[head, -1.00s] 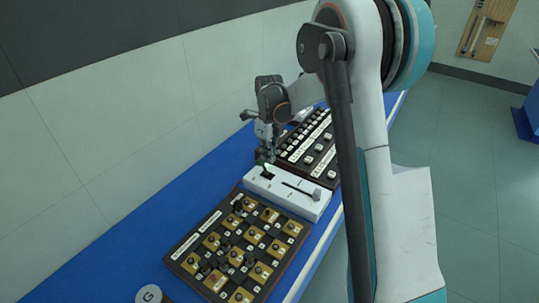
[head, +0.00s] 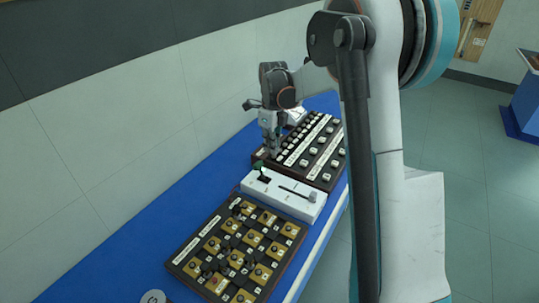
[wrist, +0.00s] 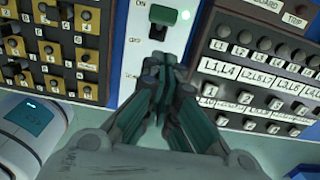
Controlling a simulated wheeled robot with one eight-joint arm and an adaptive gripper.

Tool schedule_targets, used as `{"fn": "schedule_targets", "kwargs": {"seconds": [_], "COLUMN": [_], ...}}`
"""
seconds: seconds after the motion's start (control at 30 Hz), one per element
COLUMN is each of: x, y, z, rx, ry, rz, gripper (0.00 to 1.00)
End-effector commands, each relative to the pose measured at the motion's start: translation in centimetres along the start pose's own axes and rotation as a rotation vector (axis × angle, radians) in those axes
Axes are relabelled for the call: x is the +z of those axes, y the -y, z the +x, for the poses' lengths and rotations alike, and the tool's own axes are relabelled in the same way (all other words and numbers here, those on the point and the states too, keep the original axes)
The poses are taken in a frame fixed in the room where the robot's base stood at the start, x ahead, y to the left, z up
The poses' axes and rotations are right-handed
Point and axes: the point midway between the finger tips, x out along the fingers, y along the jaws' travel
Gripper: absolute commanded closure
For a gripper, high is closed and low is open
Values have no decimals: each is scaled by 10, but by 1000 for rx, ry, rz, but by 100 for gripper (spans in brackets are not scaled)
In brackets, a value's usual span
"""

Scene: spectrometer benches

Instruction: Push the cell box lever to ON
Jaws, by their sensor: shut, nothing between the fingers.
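The cell box (head: 300,204) is a white box on the blue bench, with a slider at its right end. Its lever (head: 258,165) has a green tip and rises from a black slot at the box's left end, tilted toward the far side. In the wrist view, the lever (wrist: 163,14) shows as a green handle at the top, beside a glowing green spot. My gripper (head: 273,150) is shut and empty, just beyond the lever and apart from it. In the wrist view, my gripper (wrist: 165,62) hides part of the box's face.
A dark panel with brass squares and knobs (head: 240,246) stands on the near side of the box. A dark panel with rows of labelled knobs (head: 310,150) stands on the far side. A wall runs along the bench's left; blue bench top (head: 190,190) is bare there.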

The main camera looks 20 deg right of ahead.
Motion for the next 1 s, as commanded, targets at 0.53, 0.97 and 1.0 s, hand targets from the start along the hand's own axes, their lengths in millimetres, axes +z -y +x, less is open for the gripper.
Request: {"fn": "schedule_targets", "kwargs": {"seconds": [0.53, 0.97, 1.0], "x": [11, 10, 9], "y": [-1, -3, -5], "z": [-48, -49, -51], "rx": [0, -2, -5], "ry": [0, 2, 5], "rz": [-1, -14, -32], "gripper": [100, 100, 100]}}
